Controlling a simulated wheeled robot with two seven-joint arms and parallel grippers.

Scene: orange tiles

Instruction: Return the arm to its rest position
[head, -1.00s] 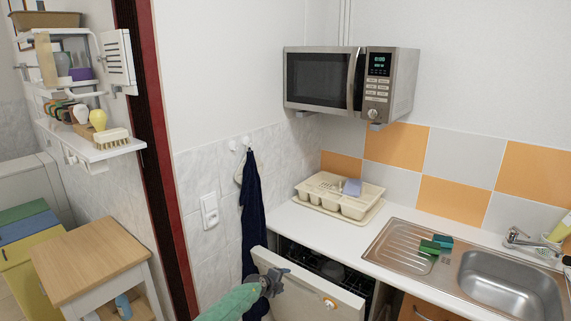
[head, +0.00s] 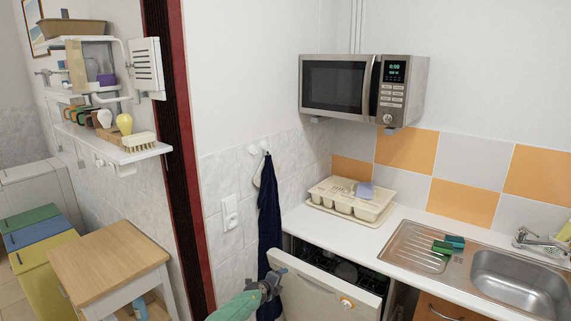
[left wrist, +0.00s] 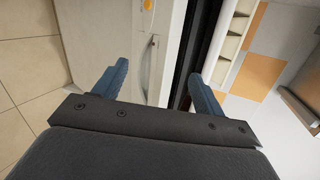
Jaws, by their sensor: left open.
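My left gripper (head: 271,284) shows at the bottom middle of the head view, at the end of my green arm. It is in front of the upper left part of the dishwasher door (head: 318,290), which is tilted partly open under the counter. In the left wrist view the two blue fingers of my left gripper (left wrist: 158,85) are spread apart with nothing between them. The door (left wrist: 115,40) lies beyond them there, with its dark opening to the right. I cannot tell whether the gripper touches the door. My right gripper is not in view.
The counter (head: 395,240) holds a dish rack (head: 350,203), sponges (head: 448,245) and a sink (head: 515,280). A dark towel (head: 269,220) hangs on the wall behind my gripper. A wooden-topped table (head: 108,258) stands at the left. A microwave (head: 340,88) is mounted above.

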